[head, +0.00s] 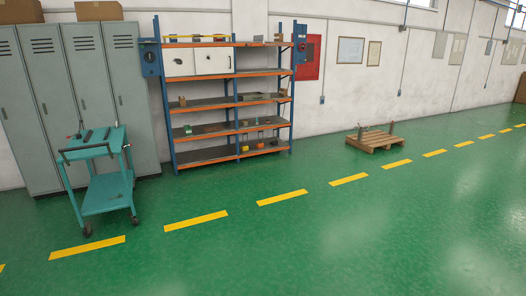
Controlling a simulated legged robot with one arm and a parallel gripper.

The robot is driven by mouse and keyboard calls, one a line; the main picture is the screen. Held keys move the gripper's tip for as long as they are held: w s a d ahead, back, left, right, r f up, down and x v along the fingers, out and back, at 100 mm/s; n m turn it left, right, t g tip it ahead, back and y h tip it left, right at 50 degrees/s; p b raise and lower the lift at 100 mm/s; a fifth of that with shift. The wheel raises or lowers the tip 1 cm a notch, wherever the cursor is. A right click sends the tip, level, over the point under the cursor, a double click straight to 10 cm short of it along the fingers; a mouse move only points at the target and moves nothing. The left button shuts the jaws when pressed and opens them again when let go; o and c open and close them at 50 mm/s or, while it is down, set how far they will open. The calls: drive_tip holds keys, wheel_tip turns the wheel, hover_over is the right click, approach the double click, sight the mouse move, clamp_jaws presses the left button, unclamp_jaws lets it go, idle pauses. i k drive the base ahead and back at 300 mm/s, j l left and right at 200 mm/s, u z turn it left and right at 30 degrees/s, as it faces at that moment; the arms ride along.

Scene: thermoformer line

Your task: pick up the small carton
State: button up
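No small carton can be made out for certain at this distance. A small brown block-like item (182,101) stands at the left on a middle level of the blue and orange shelf rack (234,101). A flat dark box-like item (254,96) lies on the same level, further right. Two brown cardboard boxes sit on top of the grey lockers, one at the far left (20,12) and one beside it (98,11), both partly cut off by the top edge. My gripper is not in view.
A teal cart (103,195) with a few tools stands in front of the grey lockers (88,95). A wooden pallet (376,140) with a small item on it lies by the wall. The green floor (330,240) with yellow dashes is clear in front.

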sight(278, 37)
drive_tip(key=i, duration=8.05)
drive_tip(key=i+z, duration=0.1)
drive_tip(key=i, duration=0.4)
drive_tip(key=i+j+z, duration=0.1)
drive_tip(key=i, duration=0.4)
drive_tip(key=i+j+z, duration=0.1)
drive_tip(key=i, duration=0.4)
drive_tip(key=i+j+z, duration=0.1)
drive_tip(key=i, duration=0.4)
drive_tip(key=j, duration=0.1)
